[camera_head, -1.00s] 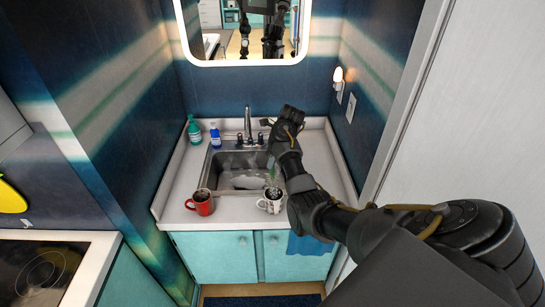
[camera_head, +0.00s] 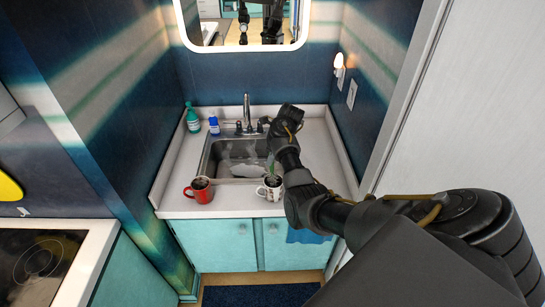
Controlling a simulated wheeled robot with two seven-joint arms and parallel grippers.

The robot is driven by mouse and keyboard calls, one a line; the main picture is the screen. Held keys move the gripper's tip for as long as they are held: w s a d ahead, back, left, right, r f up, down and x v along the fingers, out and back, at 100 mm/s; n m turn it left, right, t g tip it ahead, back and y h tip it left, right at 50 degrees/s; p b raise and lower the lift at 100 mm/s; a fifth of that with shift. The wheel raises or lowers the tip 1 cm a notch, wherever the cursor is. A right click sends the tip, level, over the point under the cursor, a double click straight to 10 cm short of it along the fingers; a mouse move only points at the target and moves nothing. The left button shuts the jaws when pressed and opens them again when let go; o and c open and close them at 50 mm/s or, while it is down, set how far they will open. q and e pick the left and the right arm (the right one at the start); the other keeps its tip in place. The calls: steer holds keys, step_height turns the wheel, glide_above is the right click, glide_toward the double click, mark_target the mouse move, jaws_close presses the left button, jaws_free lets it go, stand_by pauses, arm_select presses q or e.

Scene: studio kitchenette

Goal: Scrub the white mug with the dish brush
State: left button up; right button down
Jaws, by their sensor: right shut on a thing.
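The white mug (camera_head: 271,188) with dark markings stands upright on the front counter edge, just before the sink. The dish brush (camera_head: 270,166) shows as a thin green handle slanting down to the mug's opening; its head is not visible. My right arm reaches in from the right and bends over the counter. My right gripper (camera_head: 271,150) is above the mug, shut on the brush handle, with its fingers mostly hidden by my wrist. My left gripper is not directly in view.
A red mug (camera_head: 200,189) stands left of the white mug. The sink (camera_head: 211,158) with its faucet (camera_head: 246,110) lies behind them. A green bottle (camera_head: 192,118) and a blue bottle (camera_head: 214,124) stand at the back left. The right counter is largely clear.

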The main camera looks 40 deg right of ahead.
stand_by(1.4)
arm_select(q)
steer(key=shift+r+p, duration=1.7)
stand_by(0.7)
stand_by(1.7)
stand_by(0.8)
